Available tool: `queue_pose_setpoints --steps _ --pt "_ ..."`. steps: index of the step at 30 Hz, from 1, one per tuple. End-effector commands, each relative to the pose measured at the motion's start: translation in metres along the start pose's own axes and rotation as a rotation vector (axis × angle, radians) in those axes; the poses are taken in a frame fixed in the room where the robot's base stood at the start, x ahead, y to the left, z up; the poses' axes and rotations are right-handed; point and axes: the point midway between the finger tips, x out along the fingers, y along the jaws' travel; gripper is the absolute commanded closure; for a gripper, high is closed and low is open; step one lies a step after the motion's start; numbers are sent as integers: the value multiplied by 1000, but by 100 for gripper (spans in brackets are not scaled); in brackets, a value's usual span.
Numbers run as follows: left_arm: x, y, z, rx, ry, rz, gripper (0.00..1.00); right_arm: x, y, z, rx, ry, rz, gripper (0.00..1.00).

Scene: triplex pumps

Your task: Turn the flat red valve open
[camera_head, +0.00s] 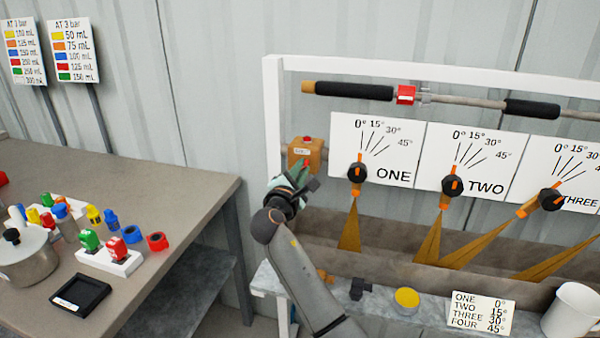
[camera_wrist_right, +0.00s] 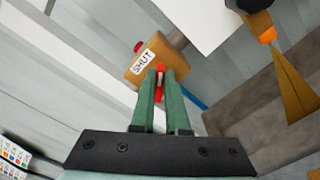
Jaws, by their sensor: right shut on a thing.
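The flat red valve handle (camera_wrist_right: 160,82) shows as a narrow red strip between the fingertips of my right gripper (camera_wrist_right: 160,74) in the right wrist view. It sits at the front of an orange-brown valve body (camera_wrist_right: 138,72) with a white label reading SHUT. In the head view, this valve body (camera_head: 318,150) is mounted at the left end of the white frame. My right gripper (camera_head: 304,172) reaches up to it from below, shut on the handle. The green fingers hide much of the handle. My left gripper is not in view.
Right of the valve stand dial boards ONE (camera_head: 375,140), TWO (camera_head: 470,165) and THREE (camera_head: 560,175) with black knobs. A pipe with black grips runs above. A shelf below holds a white mug (camera_head: 572,312). The table (camera_head: 170,185) at left carries a pot and coloured parts.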

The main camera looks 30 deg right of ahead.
Motion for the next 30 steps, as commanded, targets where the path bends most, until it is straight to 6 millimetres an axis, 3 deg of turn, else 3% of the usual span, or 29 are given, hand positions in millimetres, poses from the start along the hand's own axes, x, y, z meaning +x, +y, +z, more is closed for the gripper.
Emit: queue_pose_setpoints --steps 15,30 --pt "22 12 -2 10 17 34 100 0 -7 -3 454 0 -1 100" --pt "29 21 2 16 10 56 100 0 -8 -3 648 0 -1 100"
